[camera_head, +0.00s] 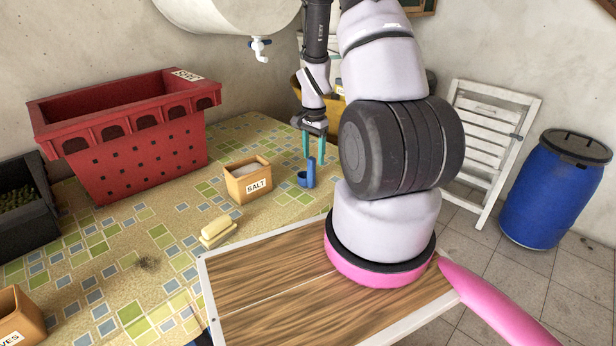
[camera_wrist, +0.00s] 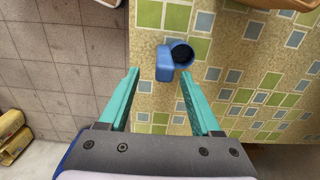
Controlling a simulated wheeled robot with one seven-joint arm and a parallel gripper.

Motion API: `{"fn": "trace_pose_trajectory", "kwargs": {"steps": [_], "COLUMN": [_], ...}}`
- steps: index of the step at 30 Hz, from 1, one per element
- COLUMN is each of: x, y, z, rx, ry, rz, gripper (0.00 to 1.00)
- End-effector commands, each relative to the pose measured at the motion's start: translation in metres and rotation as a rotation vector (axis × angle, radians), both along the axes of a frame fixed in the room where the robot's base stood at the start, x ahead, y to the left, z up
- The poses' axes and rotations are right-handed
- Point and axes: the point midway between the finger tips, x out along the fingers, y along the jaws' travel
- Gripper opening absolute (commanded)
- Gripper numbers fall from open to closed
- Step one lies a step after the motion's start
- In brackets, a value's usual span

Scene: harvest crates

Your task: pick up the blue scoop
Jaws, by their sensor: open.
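The blue scoop (camera_head: 306,177) stands on the tiled table, close to the table's right edge, with its handle upright. In the wrist view the blue scoop (camera_wrist: 172,62) shows from above, with its round cup to the right of the handle's top. My gripper (camera_head: 313,142) points down above the scoop, with its teal fingers apart. In the wrist view my gripper (camera_wrist: 157,72) is open, its fingertips on either side of the scoop's image and slightly nearer to me. Nothing is between the fingers' pads that I can see being held.
A wooden box labelled SALT (camera_head: 248,182) stands just left of the scoop. A yellow brush or soap block (camera_head: 217,232) lies nearer. A large red crate (camera_head: 130,150) stands at the back left. The table's edge drops to the floor beside the scoop.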

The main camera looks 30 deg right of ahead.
Motion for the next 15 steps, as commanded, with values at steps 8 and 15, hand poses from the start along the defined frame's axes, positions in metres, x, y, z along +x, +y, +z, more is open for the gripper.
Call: {"fn": "trace_pose_trajectory", "kwargs": {"steps": [8, 15], "x": [0.003, 0.005], "y": [0.004, 0.005], "z": [-0.03, -0.055], "rx": [0.001, 0.0], "ry": [0.003, -0.001], "rz": [0.0, -0.001], "gripper": [0.65, 0.65]}}
